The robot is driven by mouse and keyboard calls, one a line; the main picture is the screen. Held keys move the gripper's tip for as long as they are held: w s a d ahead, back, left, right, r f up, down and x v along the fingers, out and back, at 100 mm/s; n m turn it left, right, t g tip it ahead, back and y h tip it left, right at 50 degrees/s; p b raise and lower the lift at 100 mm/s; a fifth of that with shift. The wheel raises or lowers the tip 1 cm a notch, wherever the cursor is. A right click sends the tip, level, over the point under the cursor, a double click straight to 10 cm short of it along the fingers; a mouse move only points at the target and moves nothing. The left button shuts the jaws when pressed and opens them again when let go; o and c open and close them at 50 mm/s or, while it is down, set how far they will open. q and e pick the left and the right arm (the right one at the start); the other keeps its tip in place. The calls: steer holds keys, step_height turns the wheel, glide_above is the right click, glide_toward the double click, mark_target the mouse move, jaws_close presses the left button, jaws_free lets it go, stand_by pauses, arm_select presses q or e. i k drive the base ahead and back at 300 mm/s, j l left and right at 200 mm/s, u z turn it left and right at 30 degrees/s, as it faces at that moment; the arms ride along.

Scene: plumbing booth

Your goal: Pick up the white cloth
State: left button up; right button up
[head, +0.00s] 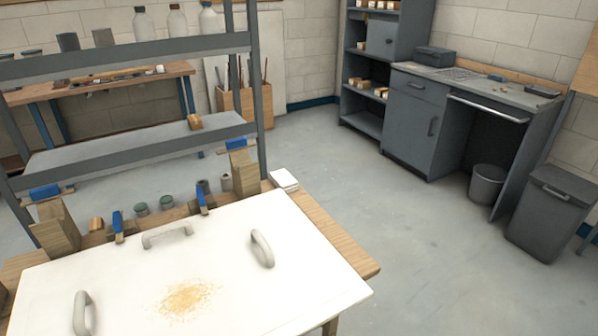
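A small white folded item (284,180), which looks like the white cloth, lies on the wooden bench (335,240) at its back right corner. It sits just beyond the far right corner of a large white panel (230,240). Nothing covers it. Neither of my grippers shows in the head view.
Grey handles (262,249) stand up from the panel, and a patch of sawdust (188,299) lies on it. Blue clamps (202,200) and wooden blocks (243,168) line its back edge. A grey metal frame (130,146) rises behind.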

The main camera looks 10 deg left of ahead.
mark_target(282, 178)
steer(key=i+l+u, duration=0.1)
steer(key=l, duration=0.3)
steer(key=i+l+u, duration=0.1)
steer(key=i+l, duration=0.15)
steer(key=l, duration=0.15)
steer(key=i+l+u, duration=0.1)
steer(key=l, duration=0.35)
steer(key=i+l+u, duration=0.1)
steer(key=l, duration=0.3)
steer(key=i+l+u, duration=0.1)
steer(key=i+l, duration=0.15)
steer(key=l, duration=0.2)
steer(key=i+l+u, duration=0.1)
steer(key=l, duration=0.35)
